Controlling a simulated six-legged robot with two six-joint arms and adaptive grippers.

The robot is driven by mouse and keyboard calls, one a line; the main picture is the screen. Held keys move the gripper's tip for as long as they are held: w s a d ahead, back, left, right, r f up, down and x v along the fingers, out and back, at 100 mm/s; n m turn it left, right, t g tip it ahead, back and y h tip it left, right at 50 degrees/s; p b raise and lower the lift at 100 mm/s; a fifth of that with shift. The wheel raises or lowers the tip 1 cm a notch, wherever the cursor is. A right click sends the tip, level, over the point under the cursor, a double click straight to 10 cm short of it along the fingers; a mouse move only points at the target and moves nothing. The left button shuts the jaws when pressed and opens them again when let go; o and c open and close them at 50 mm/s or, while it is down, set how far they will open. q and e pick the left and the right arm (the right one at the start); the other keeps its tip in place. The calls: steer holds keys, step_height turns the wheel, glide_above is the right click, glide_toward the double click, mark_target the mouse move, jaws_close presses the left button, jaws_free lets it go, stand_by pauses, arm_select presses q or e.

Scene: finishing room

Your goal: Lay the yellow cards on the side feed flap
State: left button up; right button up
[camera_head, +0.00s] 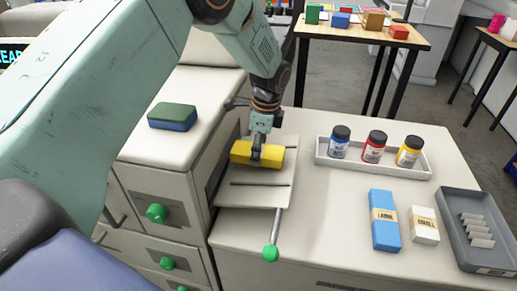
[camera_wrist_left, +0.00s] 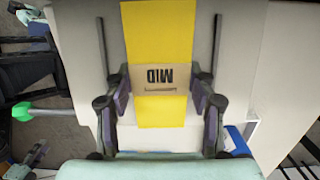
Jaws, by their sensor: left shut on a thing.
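The yellow cards (camera_head: 241,152) are a banded yellow pack over the side feed flap (camera_head: 276,196), a pale plate with dark slots on the side of the pale machine. My left gripper (camera_head: 257,157) comes down from above and is shut on the pack. In the left wrist view, the yellow cards (camera_wrist_left: 157,30) carry a brown band reading "MID", and the fingers of the left gripper (camera_wrist_left: 160,88) are on both sides of it. The flap (camera_wrist_left: 85,30) lies behind the pack. I cannot tell whether the pack touches the flap. My right gripper is not in view.
A green-tipped lever (camera_head: 271,252) sticks out at the flap's front. A white tray (camera_head: 322,158) holds three bottles. A blue pack (camera_head: 384,228), a white pack (camera_head: 424,232) and a grey tray (camera_head: 459,256) are at the right. A green-blue block (camera_head: 173,118) lies on the machine top.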

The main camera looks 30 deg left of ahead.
arm_select(q)
steer(key=shift+s+d+r, duration=0.1)
steer(key=shift+d, duration=0.05)
steer(key=shift+f, duration=0.6)
steer(key=o, duration=1.3)
steer(key=shift+r, duration=0.1)
steer(key=shift+o, duration=0.7)
step_height(320, 180, up, 13)
steer(key=d, duration=0.1)
steer(key=shift+w+d+p, duration=0.15)
steer(key=shift+w+p, duration=0.1)
steer(key=shift+p, duration=0.1)
